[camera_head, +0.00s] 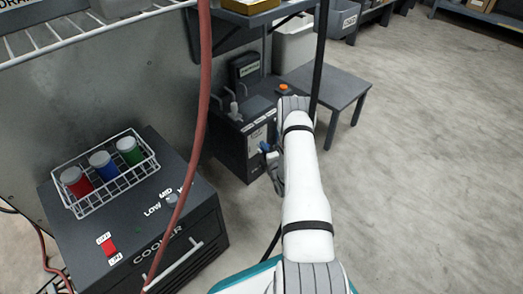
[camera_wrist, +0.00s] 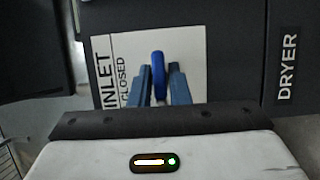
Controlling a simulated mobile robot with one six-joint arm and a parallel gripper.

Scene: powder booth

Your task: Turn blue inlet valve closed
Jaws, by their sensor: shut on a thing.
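The blue inlet valve handle (camera_wrist: 158,62) stands in front of a white label plate (camera_wrist: 122,50) that reads INLET and CLOSED. The plate is on the dark dryer box (camera_head: 232,152), and the word DRYER shows at the right in the wrist view. My gripper (camera_wrist: 160,78) is shut on the blue handle, with one blue-grey finger on each side of it. The handle's lower part is hidden between the fingers. In the head view my gripper (camera_head: 269,153) is at the dryer's front, and the handle is too small there to make out its angle.
A red hose (camera_head: 200,110) hangs in front. A low grey table (camera_head: 335,85) stands behind my arm. The floor at right is clear.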

